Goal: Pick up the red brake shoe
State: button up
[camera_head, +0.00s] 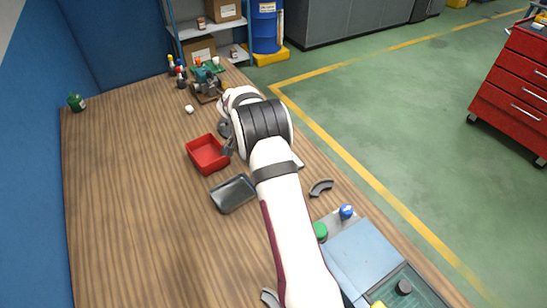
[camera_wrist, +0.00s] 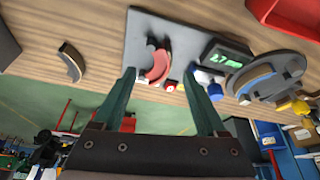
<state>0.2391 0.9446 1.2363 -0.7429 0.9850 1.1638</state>
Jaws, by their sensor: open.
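The red brake shoe (camera_wrist: 159,62) is a curved piece with a pale inner side. In the wrist view it rests on the grey plate (camera_wrist: 139,40) of a scale with a green-lit display (camera_wrist: 228,55). My gripper (camera_wrist: 159,74) is open, with its two dark green fingertips to the left and right of the shoe in the picture. Nothing is held. I cannot tell whether the fingers touch the shoe or how far above it they are. In the head view my arm hides the shoe and most of the scale.
A grey brake shoe (camera_head: 320,188) lies apart on the wooden table (camera_head: 130,170). A red bin (camera_head: 208,155) and a dark metal tray (camera_head: 232,194) stand left of my arm. A round brake assembly (camera_wrist: 265,82) is close to the scale.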

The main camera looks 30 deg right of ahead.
jog(key=x, duration=0.5)
jog(key=shift+w+d+f, duration=0.15)
jog(key=shift+w+f, duration=0.05)
jog(key=shift+f, duration=0.15)
grip_shut()
